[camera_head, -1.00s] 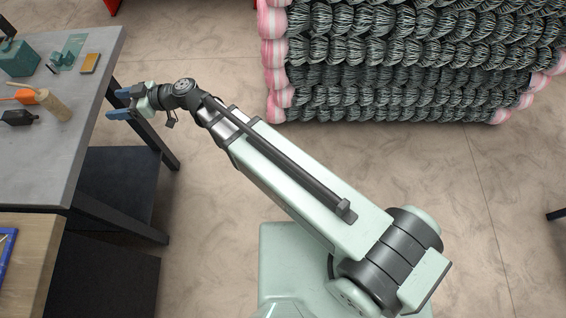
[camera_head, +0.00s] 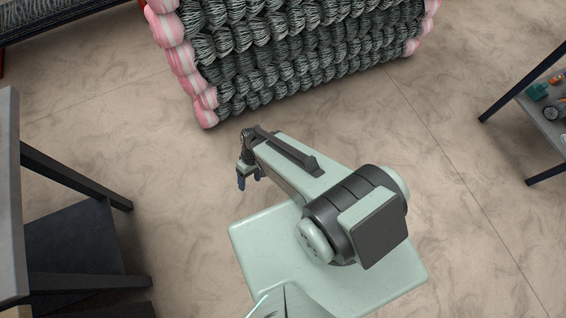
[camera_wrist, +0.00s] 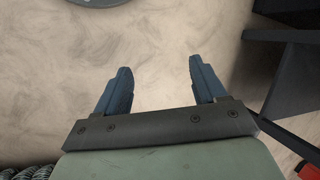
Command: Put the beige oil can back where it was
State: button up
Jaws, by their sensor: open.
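My gripper (camera_head: 249,183) hangs over bare floor, close in front of my base, with its blue fingers pointing down. In the wrist view the two blue fingers (camera_wrist: 158,68) stand apart with nothing between them, only floor beyond. The beige oil can is not visible in either current view. A grey-topped table (camera_head: 8,190) shows only as an edge at the far left, and its top is mostly out of the picture.
A large stack of wire rolls with pink-striped ends (camera_head: 290,50) stands ahead. A dark-legged table (camera_head: 545,125) with small teal and orange items is at the right. A dark lower shelf (camera_head: 75,245) is at left. Floor between is clear.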

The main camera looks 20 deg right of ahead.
jog(key=s+d+f+m+g+h, duration=0.3)
jog(key=s+d+m, duration=0.1)
jog(key=s+d, duration=0.8)
jog(key=shift+d, duration=0.3)
